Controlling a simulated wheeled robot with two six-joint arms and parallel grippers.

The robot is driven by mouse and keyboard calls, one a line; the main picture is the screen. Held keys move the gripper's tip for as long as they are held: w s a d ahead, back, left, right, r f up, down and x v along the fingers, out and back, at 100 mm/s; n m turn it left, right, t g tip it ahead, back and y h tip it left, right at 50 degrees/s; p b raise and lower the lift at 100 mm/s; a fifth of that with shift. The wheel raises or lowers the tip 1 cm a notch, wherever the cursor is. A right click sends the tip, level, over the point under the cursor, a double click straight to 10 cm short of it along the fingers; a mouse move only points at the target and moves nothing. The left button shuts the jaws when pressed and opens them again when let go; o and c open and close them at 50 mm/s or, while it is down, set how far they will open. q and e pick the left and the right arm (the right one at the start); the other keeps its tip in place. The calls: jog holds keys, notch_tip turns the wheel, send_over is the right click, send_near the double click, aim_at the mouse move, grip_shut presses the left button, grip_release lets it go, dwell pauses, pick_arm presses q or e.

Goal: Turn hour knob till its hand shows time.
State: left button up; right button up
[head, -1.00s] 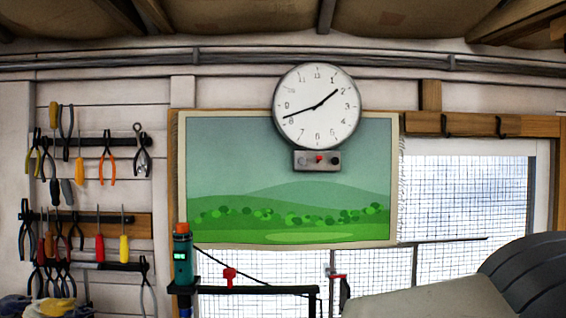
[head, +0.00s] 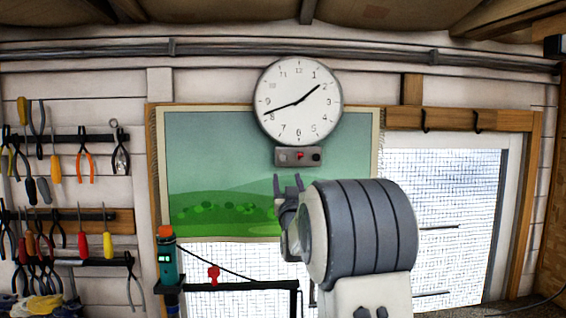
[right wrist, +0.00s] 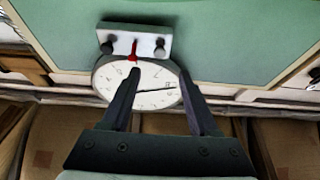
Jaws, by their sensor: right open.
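A round white wall clock (head: 298,101) hangs above a green landscape picture. Its short hand points near the 2 and its long hand between the 8 and 9. My right gripper (head: 288,178) is open and empty, pointing up just below the box. In the right wrist view the box (right wrist: 146,34) and clock (right wrist: 150,88) appear upside down beyond the fingers. My left gripper is out of view.
The landscape picture (head: 215,150) lies behind my right gripper. Pliers and screwdrivers hang on rails (head: 62,138) at the left. A teal device (head: 167,262) with an orange top and a black stand (head: 240,287) are at lower left. A bright window (head: 440,200) is at right.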

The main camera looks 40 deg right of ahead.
aim_at(284, 159)
jog(key=p+x, duration=0.2)
jog(key=x, duration=0.1)
jog(key=p+x, duration=0.2)
jog(key=x, duration=0.1)
jog(key=p+x, duration=0.3)
jog(key=shift+r, duration=0.3)
jog(key=shift+w+d+p, duration=0.3)
jog(key=shift+w+d, duration=0.05)
jog(key=shift+w, duration=0.1)
